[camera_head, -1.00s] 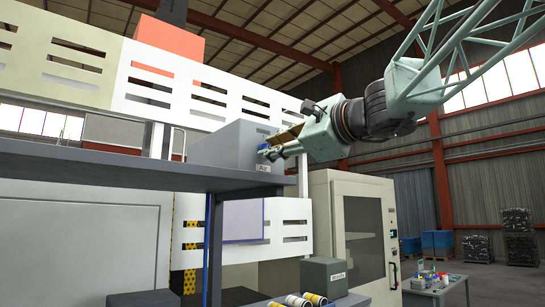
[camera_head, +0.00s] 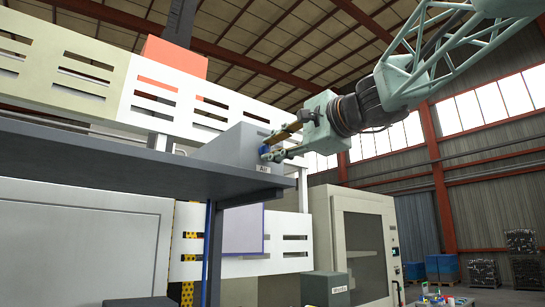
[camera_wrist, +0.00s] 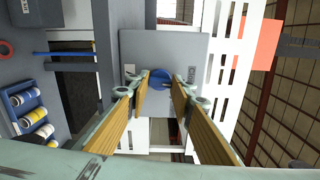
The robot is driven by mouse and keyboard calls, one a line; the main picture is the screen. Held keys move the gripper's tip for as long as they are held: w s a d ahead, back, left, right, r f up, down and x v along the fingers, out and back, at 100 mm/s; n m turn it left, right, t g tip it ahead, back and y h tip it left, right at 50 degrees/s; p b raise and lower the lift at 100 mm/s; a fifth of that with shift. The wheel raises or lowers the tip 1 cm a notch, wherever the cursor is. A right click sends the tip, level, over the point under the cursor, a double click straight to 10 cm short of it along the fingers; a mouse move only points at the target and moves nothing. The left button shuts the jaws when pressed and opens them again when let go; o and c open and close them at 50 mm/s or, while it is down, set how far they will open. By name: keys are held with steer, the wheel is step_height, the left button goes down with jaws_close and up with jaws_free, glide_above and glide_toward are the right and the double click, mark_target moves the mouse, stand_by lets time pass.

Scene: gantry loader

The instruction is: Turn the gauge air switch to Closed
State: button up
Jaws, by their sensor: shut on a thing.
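The gauge air switch is a blue round knob (camera_wrist: 160,79) on the face of a grey box (camera_wrist: 133,50). In the head view the blue knob (camera_head: 265,150) shows at the right side of the grey box (camera_head: 228,146), above a small "Air" label (camera_head: 262,169). My gripper (camera_wrist: 159,82) has its two fingers on either side of the knob and is shut on it. It also shows in the head view (camera_head: 270,148), reaching in from the right. The knob's exact angle is partly hidden by the fingers.
A grey shelf (camera_head: 120,170) runs in front of the box at the left. A white slotted panel (camera_head: 165,100) stands behind it. A grey-green box (camera_head: 325,288) is below. In the wrist view a blue rack (camera_wrist: 27,112) holds rolls at the left.

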steer(key=shift+n+b, duration=0.7)
steer(key=shift+b, duration=0.05)
steer(key=o, duration=0.9)
steer(key=shift+c, duration=0.2)
steer(key=shift+s+d, duration=0.1)
steer(key=v, duration=1.1)
steer(key=shift+s+d, duration=0.2)
steer(key=shift+s, duration=0.15)
stand_by(0.4)
